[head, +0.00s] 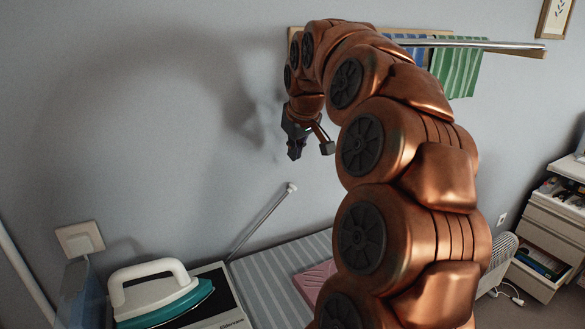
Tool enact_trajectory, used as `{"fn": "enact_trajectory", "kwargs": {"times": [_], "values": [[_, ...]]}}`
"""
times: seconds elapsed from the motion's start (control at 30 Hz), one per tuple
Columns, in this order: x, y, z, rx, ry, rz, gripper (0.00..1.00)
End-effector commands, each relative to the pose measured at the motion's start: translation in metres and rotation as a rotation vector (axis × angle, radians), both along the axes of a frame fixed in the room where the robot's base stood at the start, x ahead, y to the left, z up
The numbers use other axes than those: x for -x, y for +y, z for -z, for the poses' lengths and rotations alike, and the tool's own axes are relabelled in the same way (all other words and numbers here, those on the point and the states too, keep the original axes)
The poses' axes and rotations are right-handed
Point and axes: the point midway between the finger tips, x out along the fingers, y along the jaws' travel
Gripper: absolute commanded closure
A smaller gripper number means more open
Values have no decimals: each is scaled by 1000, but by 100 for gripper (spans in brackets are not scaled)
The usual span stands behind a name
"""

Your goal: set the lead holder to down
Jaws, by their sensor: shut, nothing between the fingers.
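The lead holder (262,219) is a thin pale metal rod with a small white tip. It rises at a slant from the far edge of the striped ironing board (262,278), leaning up to the right in front of the wall. Its foot is by the left end of the striped cover. My gripper (311,151) is shut and empty, pointing down, and appears above and slightly right of the rod's tip in the picture. A clear gap shows between them. The depth between them is hard to judge.
A teal and white iron (158,293) stands at the board's left end, near a wall socket (80,239). A pink folded cloth (314,279) lies on the board, partly behind my arm. A rail (492,45) with cloths is on the wall. Open drawers (545,245) stand right.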

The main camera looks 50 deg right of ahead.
Motion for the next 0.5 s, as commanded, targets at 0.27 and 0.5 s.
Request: {"fn": "enact_trajectory", "kwargs": {"times": [0.27,0.5], "values": [[-15,-9,34,-5,6,-1,100],[-33,-19,71,-5,4,-1,100]]}}
